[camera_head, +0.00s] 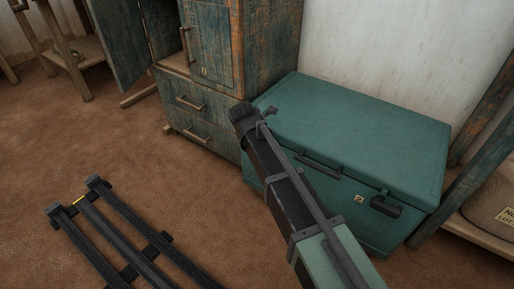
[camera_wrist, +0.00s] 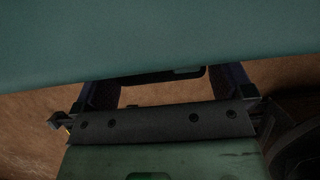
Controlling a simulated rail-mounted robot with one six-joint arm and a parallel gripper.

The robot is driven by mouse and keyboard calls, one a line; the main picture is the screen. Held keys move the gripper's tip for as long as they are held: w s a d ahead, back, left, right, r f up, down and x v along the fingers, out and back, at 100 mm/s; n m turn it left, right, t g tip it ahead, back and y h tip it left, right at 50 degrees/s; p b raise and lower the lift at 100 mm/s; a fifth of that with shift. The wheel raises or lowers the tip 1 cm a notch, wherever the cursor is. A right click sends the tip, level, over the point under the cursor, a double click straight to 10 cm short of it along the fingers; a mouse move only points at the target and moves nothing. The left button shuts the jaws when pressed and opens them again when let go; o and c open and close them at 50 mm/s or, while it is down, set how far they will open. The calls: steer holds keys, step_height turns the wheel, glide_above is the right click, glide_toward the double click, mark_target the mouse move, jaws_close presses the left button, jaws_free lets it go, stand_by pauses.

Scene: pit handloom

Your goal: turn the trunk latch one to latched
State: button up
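A teal trunk (camera_head: 360,122) with its lid down stands against the wall; its teal surface fills the top of the wrist view (camera_wrist: 160,35). A dark latch-like loop (camera_head: 387,206) sticks out at the right of its front. A dark bar (camera_head: 318,166) runs along the front middle. My arm hides the left part of the front. My gripper (camera_head: 256,114) is at the trunk's left front top edge. In the wrist view its fingers (camera_wrist: 168,88) stand apart. A dark bar (camera_wrist: 150,79) shows between them; I cannot tell whether they touch it, or which latch it is.
A worn wooden cabinet (camera_head: 208,110) with drawers stands left of the trunk. A wooden rack (camera_head: 484,150) with a labelled sack stands at the right. Dark rails (camera_head: 120,240) lie at the lower left. The brown floor (camera_head: 90,140) left of the cabinet is mostly clear.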

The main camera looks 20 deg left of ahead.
steer(key=c, duration=0.6)
steer(key=shift+s+d+r+t+y, duration=0.2)
steer(key=shift+d+t+y, duration=0.1)
steer(key=shift+y, duration=0.4)
steer(key=shift+o, duration=0.2)
steer(key=shift+w+m+y, duration=0.1)
steer(key=shift+m+y, duration=0.2)
steer(key=shift+y, duration=0.4)
steer(key=o, duration=0.7)
steer(key=shift+r, duration=0.1)
steer(key=shift+c, duration=0.2)
steer(key=p+v, duration=1)
steer(key=v, duration=0.1)
steer(key=b+x, duration=0.5)
steer(key=x, duration=0.1)
steer(key=b+x, duration=0.6)
steer(key=shift+a+f, duration=0.2)
steer(key=shift+f, duration=0.1)
steer(key=shift+r, duration=0.15)
